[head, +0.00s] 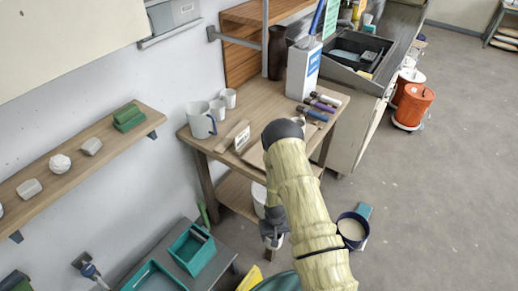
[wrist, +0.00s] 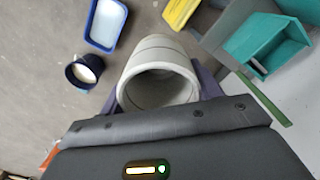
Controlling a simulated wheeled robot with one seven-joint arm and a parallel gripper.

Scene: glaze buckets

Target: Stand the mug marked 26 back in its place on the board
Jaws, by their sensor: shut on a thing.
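My gripper (wrist: 160,84) is shut on a pale grey-white mug (wrist: 158,62), with a dark finger on either side of it. The mug's open mouth faces the wrist camera; no number can be read on it. In the head view my gripper (head: 273,228) hangs low in front of the worktable, with a bit of the white mug (head: 275,241) showing below it. On the table lies a pale wooden board (head: 253,156), partly hidden by my arm. A small white card (head: 242,138) stands beside it. Whether the board has marked places cannot be seen.
A large white mug (head: 201,121) and smaller white cups (head: 228,97) stand at the table's left. Dark-handled tools (head: 320,106) and a white container (head: 302,70) are at its right. A dark blue bucket (head: 352,229) and teal bins (head: 191,252) are lower down.

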